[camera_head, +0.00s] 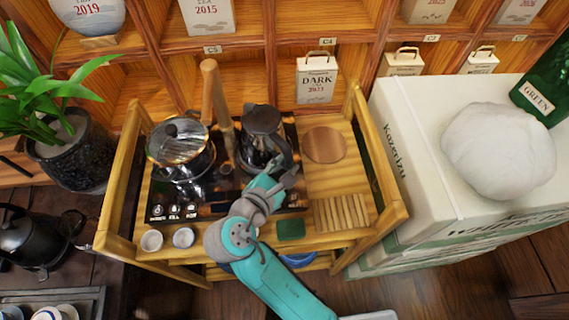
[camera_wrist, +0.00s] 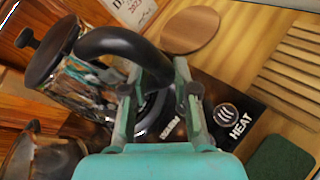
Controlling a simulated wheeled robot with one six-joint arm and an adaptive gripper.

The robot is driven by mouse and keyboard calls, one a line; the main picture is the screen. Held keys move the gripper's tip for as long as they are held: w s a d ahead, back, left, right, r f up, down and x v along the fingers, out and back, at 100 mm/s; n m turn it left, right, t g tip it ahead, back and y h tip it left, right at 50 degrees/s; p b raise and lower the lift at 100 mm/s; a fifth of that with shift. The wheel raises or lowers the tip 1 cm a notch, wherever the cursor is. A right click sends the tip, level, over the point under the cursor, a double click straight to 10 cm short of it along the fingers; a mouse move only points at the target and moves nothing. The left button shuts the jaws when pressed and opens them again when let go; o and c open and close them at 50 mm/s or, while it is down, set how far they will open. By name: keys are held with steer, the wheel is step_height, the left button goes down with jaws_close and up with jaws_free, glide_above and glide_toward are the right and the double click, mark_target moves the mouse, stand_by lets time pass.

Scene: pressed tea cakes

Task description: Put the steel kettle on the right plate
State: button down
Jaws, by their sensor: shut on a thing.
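The steel kettle (camera_head: 262,130), shiny with a black lid and black handle, is over the right side of the black two-burner stove (camera_head: 293,200). It shows in the wrist view (camera_wrist: 85,88) with its handle (camera_wrist: 125,45) curving toward me. My gripper (camera_head: 284,178) is shut on that handle, its fingers (camera_wrist: 157,95) on either side. The right plate is mostly hidden under the kettle; a dark round edge shows below it in the wrist view. I cannot tell whether the kettle touches the plate. A glass pot (camera_head: 182,150) stands on the stove's left side.
A round wooden disc (camera_head: 324,144), a slatted wooden mat (camera_head: 341,213) and a green pad (camera_head: 291,229) lie right of the stove. Two small cups (camera_head: 183,237) are at the front left. A wooden post (camera_head: 215,100) rises behind the stove. Raised wooden rails (camera_head: 380,165) edge the table.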

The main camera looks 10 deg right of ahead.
steer(key=shift+f, duration=0.3)
steer(key=c, duration=1.2)
jaws_free()
steer(key=shift+f, duration=0.1)
steer(key=shift+f, duration=0.1)
steer(key=shift+v, duration=5.55)
